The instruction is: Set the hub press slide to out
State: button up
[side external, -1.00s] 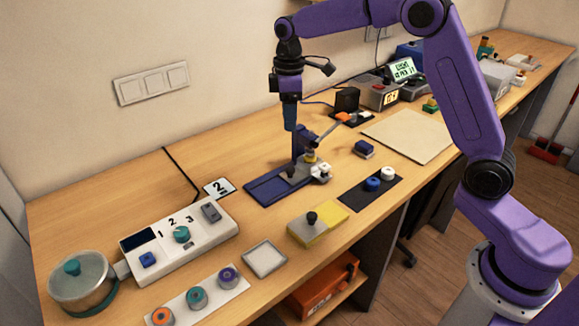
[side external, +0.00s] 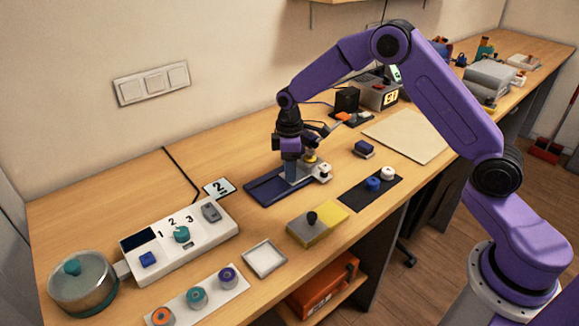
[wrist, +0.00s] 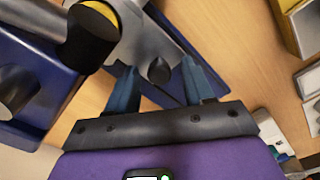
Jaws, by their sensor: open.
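The hub press has a dark blue base (side external: 268,191), an upright column and a lever with an orange end (side external: 343,117). In the wrist view its blue body (wrist: 55,85) fills the left side. Its slide is a grey metal plate (wrist: 133,45) with a small dark knob (wrist: 158,72). My gripper (side external: 291,181) is lowered at the press and hides much of the slide in the side view. In the wrist view my gripper's blue fingers (wrist: 159,78) are apart, one on each side of the knob. I cannot tell whether they touch it.
A dark cylinder with a yellow face (wrist: 88,32) stands close to the left finger. A white control box (side external: 180,245) is at left.

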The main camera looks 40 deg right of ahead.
jog(key=shift+f, duration=0.2)
grip_shut()
jog(key=a, duration=0.9)
jog(key=shift+a, duration=0.2)
grip_release()
jog(key=shift+a, duration=0.1)
